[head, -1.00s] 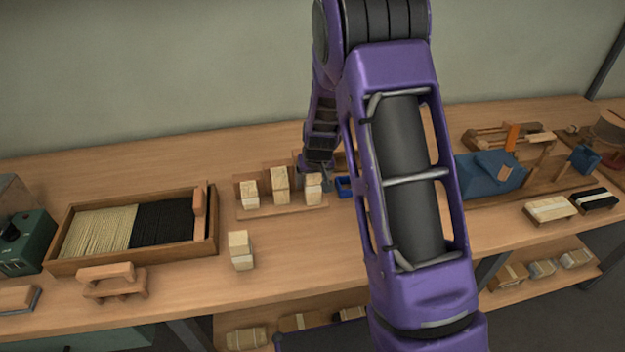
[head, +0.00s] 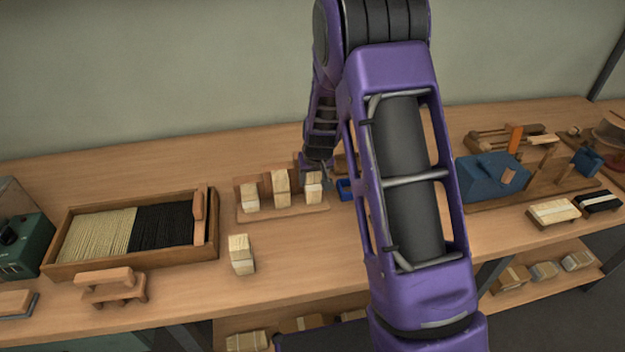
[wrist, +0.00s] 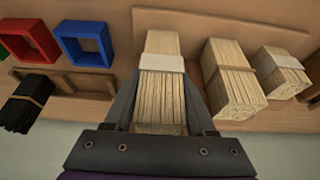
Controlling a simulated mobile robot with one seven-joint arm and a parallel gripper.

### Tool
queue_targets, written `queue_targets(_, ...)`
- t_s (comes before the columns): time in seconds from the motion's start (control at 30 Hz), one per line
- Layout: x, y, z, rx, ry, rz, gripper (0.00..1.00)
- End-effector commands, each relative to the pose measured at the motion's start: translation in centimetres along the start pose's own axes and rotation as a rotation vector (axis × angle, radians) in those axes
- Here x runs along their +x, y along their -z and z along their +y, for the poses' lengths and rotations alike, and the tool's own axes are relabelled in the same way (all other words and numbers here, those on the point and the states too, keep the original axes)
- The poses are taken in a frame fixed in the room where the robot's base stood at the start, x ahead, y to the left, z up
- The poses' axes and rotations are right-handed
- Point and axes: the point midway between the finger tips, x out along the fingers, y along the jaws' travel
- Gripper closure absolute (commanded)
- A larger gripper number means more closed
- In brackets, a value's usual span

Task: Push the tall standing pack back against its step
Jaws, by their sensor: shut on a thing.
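Three pale bristle packs stand in a row on the stepped wooden rack (head: 243,213). The middle pack (head: 281,188) looks tallest; in the wrist view it is a banded bundle (wrist: 232,82) just right of my gripper. The left pack (head: 250,197) shows at the far right of the wrist view (wrist: 282,73). My gripper (wrist: 160,115) is shut on the right pack (head: 313,187), with a finger on each side of it; this pack has a white band in the wrist view (wrist: 161,64). The fingertips are partly hidden in the head view.
A separate pale pack (head: 241,254) stands on the bench in front of the rack. A tray of pale and black fibres (head: 60,262) lies left. Red (wrist: 28,38) and blue (wrist: 86,45) square holders and a black bundle (wrist: 24,103) are beside the rack.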

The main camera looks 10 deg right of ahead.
Motion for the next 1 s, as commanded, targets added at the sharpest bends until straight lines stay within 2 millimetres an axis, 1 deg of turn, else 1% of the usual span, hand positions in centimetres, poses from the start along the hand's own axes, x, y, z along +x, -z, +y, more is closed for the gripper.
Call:
queue_targets(0.2, 0.0, 0.1, 0.0, 0.000, 0.000, 0.001, 1.00)
queue_targets(0.23, 0.0, 0.1, 0.0, 0.000, 0.000, 0.001, 0.41)
queue_targets(0.37, 0.0, 0.1, 0.0, 0.000, 0.000, 0.001, 0.17)
queue_targets(0.4, 0.0, 0.1, 0.0, 0.000, 0.000, 0.001, 0.10)
queue_targets(0.67, 0.0, 0.1, 0.0, 0.000, 0.000, 0.001, 0.09)
queue_targets(0.77, -0.3, 0.2, 0.0, 0.000, 0.000, 0.001, 0.09)
queue_targets(0.87, -1.1, 0.6, 0.1, 0.001, 0.000, 0.002, 0.09)
queue_targets(1.0, -2.7, 1.4, 0.2, 0.002, 0.000, 0.003, 0.09)
